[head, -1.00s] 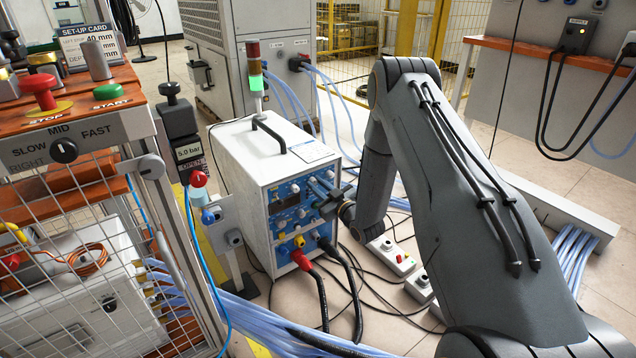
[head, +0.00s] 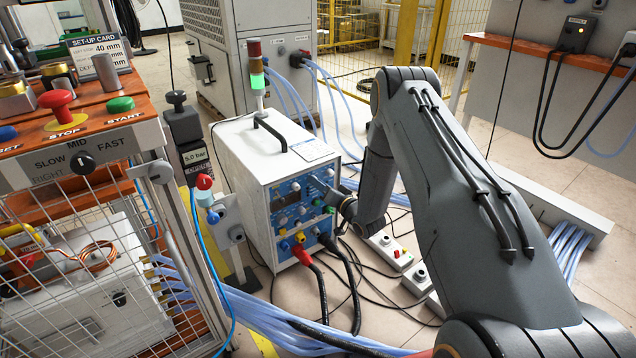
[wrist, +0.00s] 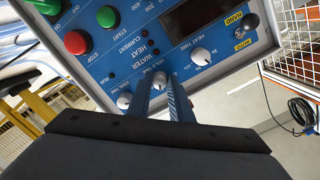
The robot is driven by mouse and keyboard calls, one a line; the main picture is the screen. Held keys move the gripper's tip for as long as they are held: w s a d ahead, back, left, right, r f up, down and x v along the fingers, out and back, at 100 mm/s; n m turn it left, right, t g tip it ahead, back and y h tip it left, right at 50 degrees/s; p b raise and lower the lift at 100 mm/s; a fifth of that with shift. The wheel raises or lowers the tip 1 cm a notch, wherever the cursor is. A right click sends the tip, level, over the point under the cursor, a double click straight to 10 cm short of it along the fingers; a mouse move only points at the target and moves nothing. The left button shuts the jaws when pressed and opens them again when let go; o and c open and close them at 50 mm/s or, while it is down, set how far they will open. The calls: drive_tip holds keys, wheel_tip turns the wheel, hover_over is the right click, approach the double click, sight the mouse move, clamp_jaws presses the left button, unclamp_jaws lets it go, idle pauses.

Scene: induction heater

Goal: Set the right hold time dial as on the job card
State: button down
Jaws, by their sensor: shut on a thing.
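The white heater unit (head: 245,185) stands on the floor with a blue front panel (head: 285,192). In the wrist view the panel (wrist: 135,50) is seen close up and upside down. The hold time dial (wrist: 161,79), a small pale knob, sits between the two fingers of my gripper (wrist: 163,84), which is shut on it. The fingers hide part of the dial and its scale, so I cannot read its setting. In the head view my gripper (head: 330,197) is at the panel's right side. A white card (head: 311,151) lies on the unit's top; its text is too small to read.
Another pale knob (wrist: 124,100) and the heat time dial (wrist: 201,56) flank the held dial. The green start (wrist: 107,17) and red stop (wrist: 76,43) buttons are nearby. Cables (head: 345,275) hang from the unit's front. A mesh-fronted bench (head: 75,170) stands at left.

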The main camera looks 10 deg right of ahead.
drive_tip(key=shift+d+m+y+p, duration=0.1)
drive_tip(key=shift+m+y+p, duration=0.25)
drive_tip(key=shift+m, duration=3.35)
drive_tip(key=c, duration=1.6)
unclamp_jaws()
drive_tip(key=shift+p+v, duration=0.8)
drive_tip(key=shift+v, duration=3.1)
